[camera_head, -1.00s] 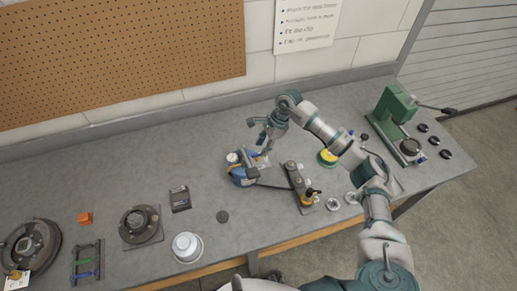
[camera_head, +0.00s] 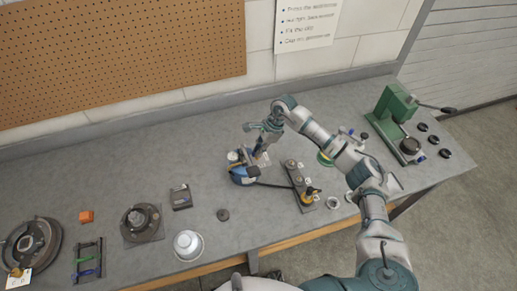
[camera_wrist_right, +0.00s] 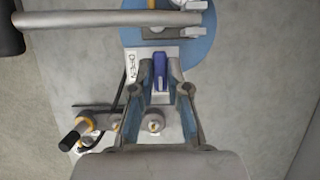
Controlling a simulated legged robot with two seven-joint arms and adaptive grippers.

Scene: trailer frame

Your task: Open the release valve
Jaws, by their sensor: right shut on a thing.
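A blue device with a round gauge (camera_head: 241,172) stands on the middle of the bench. In the right wrist view its round blue base (camera_wrist_right: 200,45) shows at the top, with a grey bar across it. A white plate marked OPEN (camera_wrist_right: 134,66) lies below that base. A small blue valve lever (camera_wrist_right: 160,70) stands on the plate, pointing along the view. My right gripper also shows in the head view (camera_head: 262,148), reaching down beside the device. My left gripper is not in view.
A black hose runs from the device to a plate with a yellow-and-black fitting (camera_head: 309,195). A green press (camera_head: 391,106) stands at the right end. A white cup (camera_head: 187,243), brake discs and small parts lie on the left. The bench's back middle is clear.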

